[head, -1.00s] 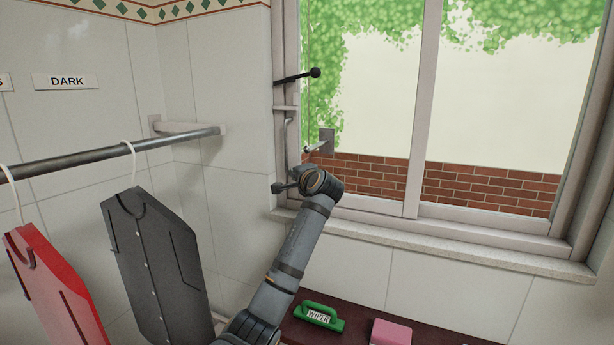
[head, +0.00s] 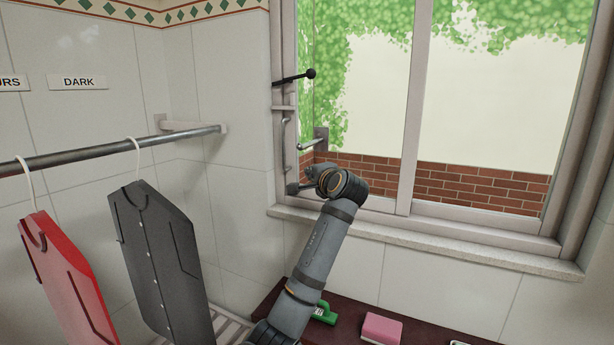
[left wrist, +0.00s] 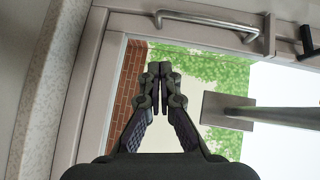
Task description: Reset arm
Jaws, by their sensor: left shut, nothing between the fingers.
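My left arm reaches up from the bottom middle of the head view to the left side of the window. My left gripper (head: 297,188) is near the window frame (head: 408,110), mostly hidden behind my wrist in the head view. In the left wrist view my left gripper (left wrist: 160,72) is shut and empty, its fingers together in front of the window pane. A metal handle (left wrist: 215,22) on the frame is above it, and a grey bracket with a bar (left wrist: 225,110) is to its right. My right gripper is not in view.
A red shirt (head: 62,270) and a dark shirt (head: 158,262) hang from a metal rail (head: 100,152) at left. A green wiper (head: 325,314), partly behind my arm, and a pink block (head: 381,329) lie on a dark surface. A black-knobbed lever (head: 293,77) sticks out from the window frame.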

